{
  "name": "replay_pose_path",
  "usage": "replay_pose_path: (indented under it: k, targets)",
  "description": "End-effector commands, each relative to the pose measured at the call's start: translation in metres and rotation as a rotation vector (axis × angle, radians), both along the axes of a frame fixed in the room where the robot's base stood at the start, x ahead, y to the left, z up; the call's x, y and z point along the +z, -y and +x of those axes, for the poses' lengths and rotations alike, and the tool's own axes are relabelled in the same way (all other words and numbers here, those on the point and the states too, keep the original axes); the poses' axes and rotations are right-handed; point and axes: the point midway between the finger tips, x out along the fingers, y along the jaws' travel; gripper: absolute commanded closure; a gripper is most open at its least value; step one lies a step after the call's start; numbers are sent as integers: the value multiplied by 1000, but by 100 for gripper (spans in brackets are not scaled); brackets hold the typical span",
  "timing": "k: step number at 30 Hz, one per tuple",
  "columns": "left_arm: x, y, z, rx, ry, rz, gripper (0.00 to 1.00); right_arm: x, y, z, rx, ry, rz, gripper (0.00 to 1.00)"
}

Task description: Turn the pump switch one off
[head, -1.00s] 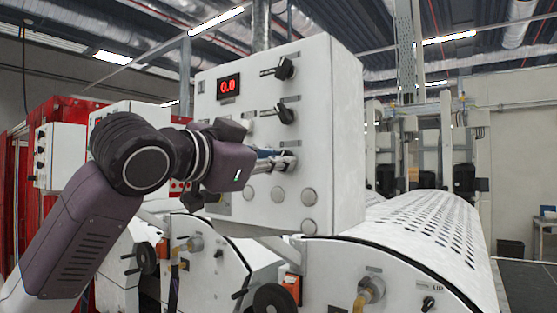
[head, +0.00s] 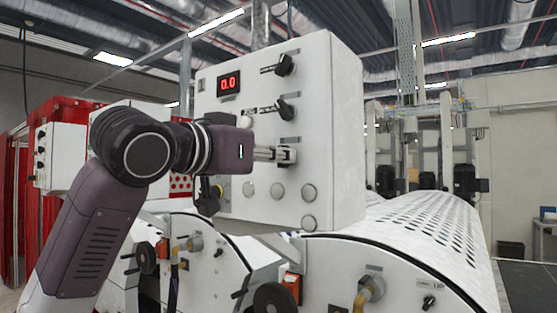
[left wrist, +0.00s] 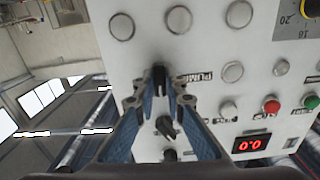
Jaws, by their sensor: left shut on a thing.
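The pump switch (left wrist: 158,77) is a black rotary knob on a white control panel (head: 340,140), beside a label reading PUMP in the left wrist view. My left gripper (left wrist: 159,98) has its two blue fingers on either side of this knob, shut on it. In the head view, my left gripper (head: 285,155) is at the panel front, below two other black knobs, and its fingertips hide most of the pump switch. My right gripper is not in view.
Two more knobs, an upper one (head: 285,67) and a middle one (head: 284,110), sit above the gripper. A red display (head: 229,84) reads 0.0. Round pale buttons (head: 309,192) lie below. A perforated white roller (head: 430,225) is at right.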

Motion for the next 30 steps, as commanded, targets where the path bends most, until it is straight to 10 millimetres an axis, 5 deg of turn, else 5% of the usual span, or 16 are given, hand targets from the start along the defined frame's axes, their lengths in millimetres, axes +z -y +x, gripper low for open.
replay_pose_path:
  k: [15,30]
  targets:
    - [-1,0,0,-1,-254,-351,100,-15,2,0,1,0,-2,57]
    - [0,-1,1,1,-348,-481,100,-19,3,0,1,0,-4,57]
